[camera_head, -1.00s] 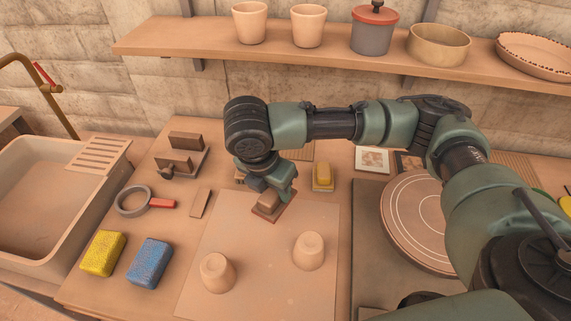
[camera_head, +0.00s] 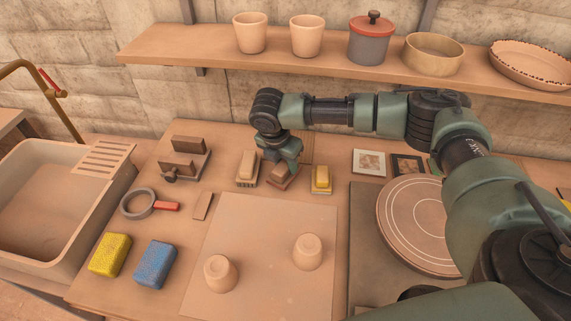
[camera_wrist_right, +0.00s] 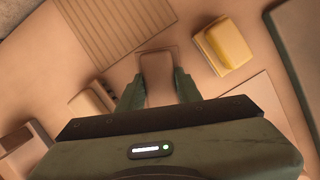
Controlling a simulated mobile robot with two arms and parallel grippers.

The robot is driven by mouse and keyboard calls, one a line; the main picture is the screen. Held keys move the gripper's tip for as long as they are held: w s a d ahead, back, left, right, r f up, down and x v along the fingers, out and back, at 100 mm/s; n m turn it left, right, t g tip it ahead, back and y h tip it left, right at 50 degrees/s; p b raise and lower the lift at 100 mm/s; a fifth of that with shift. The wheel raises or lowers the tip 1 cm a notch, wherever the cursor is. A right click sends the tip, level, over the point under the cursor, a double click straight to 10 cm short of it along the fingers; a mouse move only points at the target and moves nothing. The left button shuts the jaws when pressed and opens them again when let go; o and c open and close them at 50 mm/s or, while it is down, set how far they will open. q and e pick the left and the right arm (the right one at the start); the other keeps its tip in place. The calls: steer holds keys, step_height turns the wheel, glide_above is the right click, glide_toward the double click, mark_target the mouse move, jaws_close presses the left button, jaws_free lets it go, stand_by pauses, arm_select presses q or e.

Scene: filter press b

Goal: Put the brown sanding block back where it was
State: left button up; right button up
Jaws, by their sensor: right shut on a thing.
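The brown sanding block (camera_head: 281,172) has a brown grip on a flat reddish-brown base. My right gripper (camera_head: 280,163) is shut on its grip, and the fingers stand on either side of it in the right wrist view (camera_wrist_right: 157,78). The block is between a tan-topped block (camera_head: 247,168) on the left and a yellow-topped block (camera_head: 321,178) on the right, apart from both. It is at or close above the table; I cannot tell if it touches. My left gripper is not in view.
A pale board (camera_head: 262,245) with two upturned cups (camera_head: 307,251) lies in front. A slatted mat (camera_wrist_right: 115,25) lies behind the block. A banding wheel (camera_head: 415,220) stands at the right. Blue (camera_head: 152,263) and yellow (camera_head: 109,254) sponges lie at the front left.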

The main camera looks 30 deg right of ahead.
mark_target(278, 170)
steer(key=shift+p+x, duration=0.3)
steer(key=shift+x, duration=0.65)
steer(key=shift+a+f, duration=0.15)
steer(key=o, duration=1.2)
steer(key=b+v, duration=0.1)
steer(key=v, duration=1.1)
